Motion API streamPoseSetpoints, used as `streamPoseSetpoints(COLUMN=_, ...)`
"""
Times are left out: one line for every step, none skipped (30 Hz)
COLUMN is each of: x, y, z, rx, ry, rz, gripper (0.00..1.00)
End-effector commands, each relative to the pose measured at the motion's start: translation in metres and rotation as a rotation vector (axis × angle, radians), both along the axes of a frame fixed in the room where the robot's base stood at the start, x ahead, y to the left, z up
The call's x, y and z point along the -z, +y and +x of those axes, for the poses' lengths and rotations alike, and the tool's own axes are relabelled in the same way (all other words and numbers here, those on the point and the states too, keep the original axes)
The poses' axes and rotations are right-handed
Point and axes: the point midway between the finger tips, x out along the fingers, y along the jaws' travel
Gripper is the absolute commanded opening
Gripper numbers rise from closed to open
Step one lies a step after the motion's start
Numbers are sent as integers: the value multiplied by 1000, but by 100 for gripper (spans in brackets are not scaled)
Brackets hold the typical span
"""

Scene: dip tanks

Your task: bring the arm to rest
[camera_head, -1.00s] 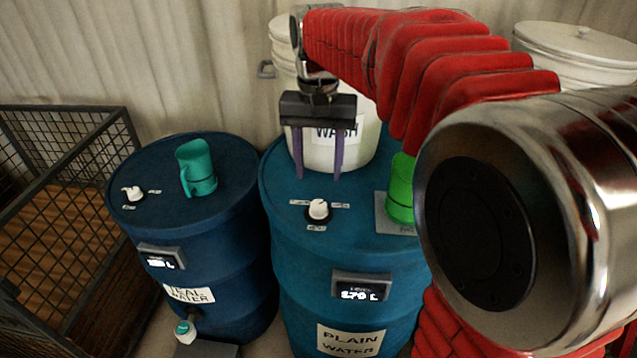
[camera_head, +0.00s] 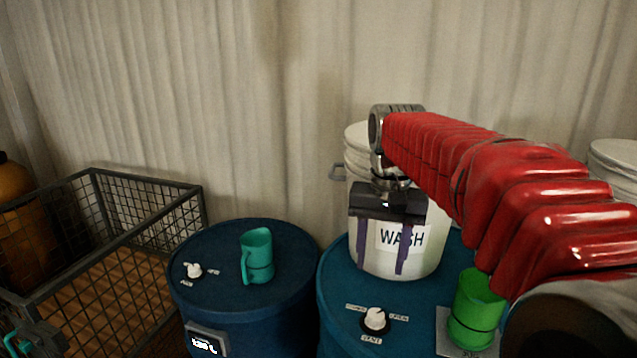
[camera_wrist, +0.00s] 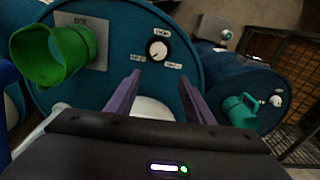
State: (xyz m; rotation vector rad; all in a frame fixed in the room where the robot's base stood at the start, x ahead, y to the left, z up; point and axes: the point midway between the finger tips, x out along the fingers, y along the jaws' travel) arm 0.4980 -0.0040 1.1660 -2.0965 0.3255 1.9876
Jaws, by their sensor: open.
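My gripper (camera_head: 382,248) is open and empty, its two purple fingers apart and hanging down in front of the white WASH bucket (camera_head: 425,258) in the head view. The bucket stands on the right blue drum. In the wrist view my gripper (camera_wrist: 158,92) also shows two spread fingers with nothing between them. My red-sleeved arm reaches in from the right and hides part of the bucket and drum top.
A green cup (camera_head: 476,312) stands on the right drum (camera_head: 335,300), near a white knob (camera_head: 375,319). A teal jug (camera_head: 257,257) stands on the left drum (camera_head: 215,250). A mesh cage (camera_head: 150,190) is at the left. A curtain (camera_head: 230,100) hangs behind.

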Motion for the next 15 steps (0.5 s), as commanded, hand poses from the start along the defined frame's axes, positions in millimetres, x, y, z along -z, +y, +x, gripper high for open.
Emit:
streamPoseSetpoints(x=11, y=0, z=-2, rx=-20, ry=-1, rz=-1, gripper=48)
streamPoseSetpoints(x=15, y=0, z=-3, rx=-32, ry=-5, rz=-2, gripper=48)
streamPoseSetpoints(x=20, y=0, z=-6, rx=-49, ry=-15, rz=-3, gripper=48)
streamPoseSetpoints(x=24, y=0, z=-8, rx=-61, ry=-22, rz=-4, gripper=48)
streamPoseSetpoints(x=27, y=0, z=-11, rx=-73, ry=-29, rz=-5, gripper=48)
streamPoseSetpoints(x=31, y=0, z=-15, rx=-89, ry=-40, rz=-7, gripper=48)
streamPoseSetpoints(x=33, y=0, z=-19, rx=-101, ry=-50, rz=-8, gripper=48)
streamPoseSetpoints(x=36, y=0, z=-23, rx=-114, ry=-58, rz=-10, gripper=48)
streamPoseSetpoints(x=40, y=1, z=-29, rx=-129, ry=-73, rz=-12, gripper=48)
streamPoseSetpoints(x=42, y=1, z=-34, rx=-141, ry=-81, rz=-14, gripper=48)
streamPoseSetpoints(x=44, y=1, z=-39, rx=-152, ry=-93, rz=-16, gripper=48)
streamPoseSetpoints(x=47, y=1, z=-46, rx=-166, ry=-107, rz=-19, gripper=48)
streamPoseSetpoints(x=49, y=1, z=-51, rx=-178, ry=-118, rz=-21, gripper=48)
streamPoseSetpoints(x=51, y=1, z=-56, rx=-187, ry=-130, rz=-23, gripper=48)
streamPoseSetpoints(x=54, y=1, z=-63, rx=-201, ry=-142, rz=-26, gripper=48)
